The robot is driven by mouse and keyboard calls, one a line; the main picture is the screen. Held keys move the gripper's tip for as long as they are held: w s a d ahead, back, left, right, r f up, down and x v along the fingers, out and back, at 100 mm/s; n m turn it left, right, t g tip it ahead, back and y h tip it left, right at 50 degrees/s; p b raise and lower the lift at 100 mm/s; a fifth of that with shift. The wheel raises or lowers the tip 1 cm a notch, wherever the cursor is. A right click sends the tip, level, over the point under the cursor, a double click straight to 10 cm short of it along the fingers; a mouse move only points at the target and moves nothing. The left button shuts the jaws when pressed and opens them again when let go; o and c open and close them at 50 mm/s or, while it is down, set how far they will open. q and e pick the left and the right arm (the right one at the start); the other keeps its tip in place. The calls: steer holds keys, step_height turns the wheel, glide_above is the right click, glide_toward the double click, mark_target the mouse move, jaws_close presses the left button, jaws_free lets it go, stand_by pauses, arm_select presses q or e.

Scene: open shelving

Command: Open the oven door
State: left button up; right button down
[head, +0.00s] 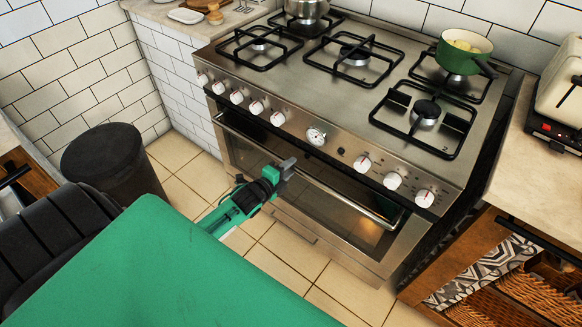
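The steel oven (345,262) stands in the middle of the head view, below a gas cooktop. Its door has a dark glass window (335,207) and appears closed. A long bar handle (345,200) runs across the top of the door. My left gripper (287,167) comes in from the lower left, and its fingertips overlap the middle of the handle. I cannot tell whether the fingers are around the handle, touching it or just in front of it. My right gripper is not in view.
White knobs (277,119) line the front panel above the handle. A green pot (464,52) and a metal pot (306,8) stand on the burners. A dark bin (112,165) stands at left. Wooden cabinets with baskets (535,296) are at right. The tiled floor (282,255) before the oven is clear.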

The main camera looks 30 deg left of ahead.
arm_select(q)
steer(key=shift+x, duration=0.75)
